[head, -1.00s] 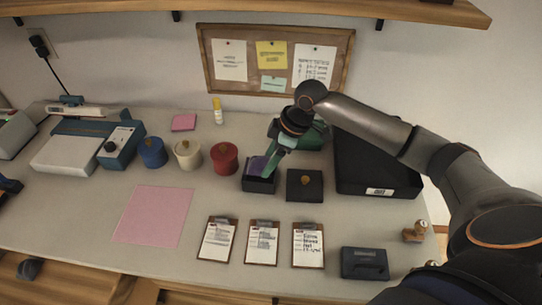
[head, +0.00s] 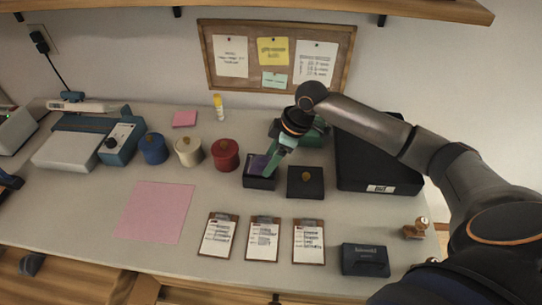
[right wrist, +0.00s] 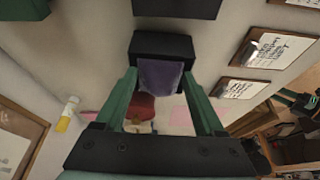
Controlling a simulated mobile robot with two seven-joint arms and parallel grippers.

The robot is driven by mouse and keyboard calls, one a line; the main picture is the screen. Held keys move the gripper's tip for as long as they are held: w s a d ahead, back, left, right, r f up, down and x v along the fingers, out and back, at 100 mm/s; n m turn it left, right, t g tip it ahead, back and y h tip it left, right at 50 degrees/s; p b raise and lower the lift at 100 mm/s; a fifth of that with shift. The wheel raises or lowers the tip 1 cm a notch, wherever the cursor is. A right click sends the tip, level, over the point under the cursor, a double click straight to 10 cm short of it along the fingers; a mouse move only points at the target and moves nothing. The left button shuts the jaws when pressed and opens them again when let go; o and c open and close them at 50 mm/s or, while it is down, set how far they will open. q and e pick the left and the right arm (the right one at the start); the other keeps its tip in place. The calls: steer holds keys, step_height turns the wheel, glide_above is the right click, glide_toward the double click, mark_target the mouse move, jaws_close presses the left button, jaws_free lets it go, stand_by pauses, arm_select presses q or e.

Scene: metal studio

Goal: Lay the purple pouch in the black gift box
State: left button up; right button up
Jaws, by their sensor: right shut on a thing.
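The black gift box (head: 260,183) stands open on the table, right of the red jar. My right gripper (head: 269,167) is over it, with its green fingers reaching down at the opening. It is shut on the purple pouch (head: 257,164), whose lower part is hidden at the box. In the right wrist view the pouch (right wrist: 160,77) hangs between the two fingers, overlapping the near side of the box (right wrist: 161,45). Whether it touches the box floor cannot be seen. A black square lid (head: 305,183) with a gold knob lies just right of the box. My left gripper is not in view.
Red (head: 225,155), cream (head: 188,151) and blue (head: 153,148) jars stand left of the box. A large black case (head: 378,165) is at the right. Three clipboards (head: 264,240) lie in front. Bare table surrounds the pink sheet (head: 154,212).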

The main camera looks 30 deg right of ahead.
steer(key=shift+f, duration=0.25)
steer(key=o, duration=1.3)
steer(key=shift+r, duration=0.1)
steer(key=p+v, duration=0.1)
steer(key=v, duration=1.1)
steer(key=shift+r, duration=0.2)
